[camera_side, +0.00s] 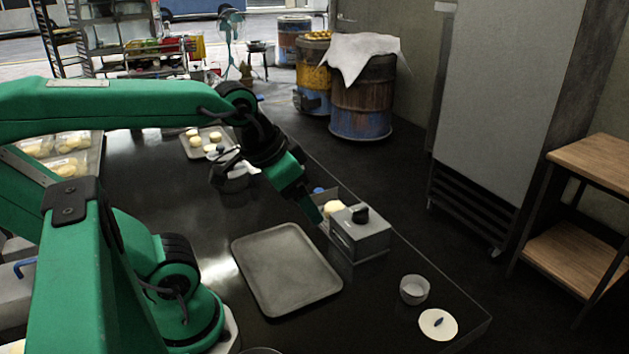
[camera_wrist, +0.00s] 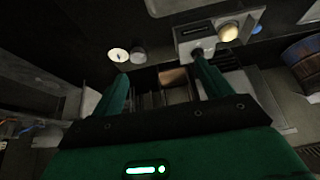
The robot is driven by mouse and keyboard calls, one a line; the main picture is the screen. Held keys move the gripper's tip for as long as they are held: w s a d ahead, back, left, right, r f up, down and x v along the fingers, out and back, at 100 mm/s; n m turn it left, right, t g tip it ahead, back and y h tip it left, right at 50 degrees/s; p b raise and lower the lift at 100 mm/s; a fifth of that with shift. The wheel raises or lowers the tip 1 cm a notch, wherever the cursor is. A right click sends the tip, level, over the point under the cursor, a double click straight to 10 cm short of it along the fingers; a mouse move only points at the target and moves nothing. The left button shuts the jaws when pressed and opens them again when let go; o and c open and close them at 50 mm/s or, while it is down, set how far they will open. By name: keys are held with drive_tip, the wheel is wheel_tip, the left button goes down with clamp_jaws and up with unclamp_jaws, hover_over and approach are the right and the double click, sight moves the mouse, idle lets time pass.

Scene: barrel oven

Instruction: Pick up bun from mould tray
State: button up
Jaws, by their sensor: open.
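My gripper (camera_side: 312,210) is open and points down and right over the dark table in the side view. In the wrist view its two green fingers (camera_wrist: 160,76) are spread with nothing held between them. A pale bun (camera_side: 334,208) sits at the left part of a grey metal unit (camera_side: 362,238) with a black knob, just right of my fingertips. In the wrist view the bun (camera_wrist: 228,32) shows beyond the right finger, on the metal unit (camera_wrist: 193,45). The bun's lower part is hidden in the side view. I cannot tell which part is the mould tray.
An empty grey tray (camera_side: 287,270) lies in front of my gripper. A tray with several buns (camera_side: 205,144) is at the back. A small bowl (camera_side: 414,290) and a white disc (camera_side: 438,325) lie near the right table corner. Barrels (camera_side: 362,100) stand behind.

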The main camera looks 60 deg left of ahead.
drive_tip(key=w+a+m+g, duration=0.1)
drive_tip(key=w+a+m, duration=0.1)
drive_tip(key=w+a, duration=0.35)
drive_tip(key=m+g, duration=0.4)
drive_tip(key=m, duration=0.3)
hover_over(335, 204)
drive_tip(key=f, duration=1.4)
drive_tip(key=shift+s+d+f, duration=0.15)
drive_tip(key=shift+d, duration=0.25)
drive_tip(key=shift+a+f, duration=0.4)
drive_tip(key=shift+f, duration=3.95)
drive_tip(key=c, duration=1.2)
drive_tip(key=shift+r, duration=0.1)
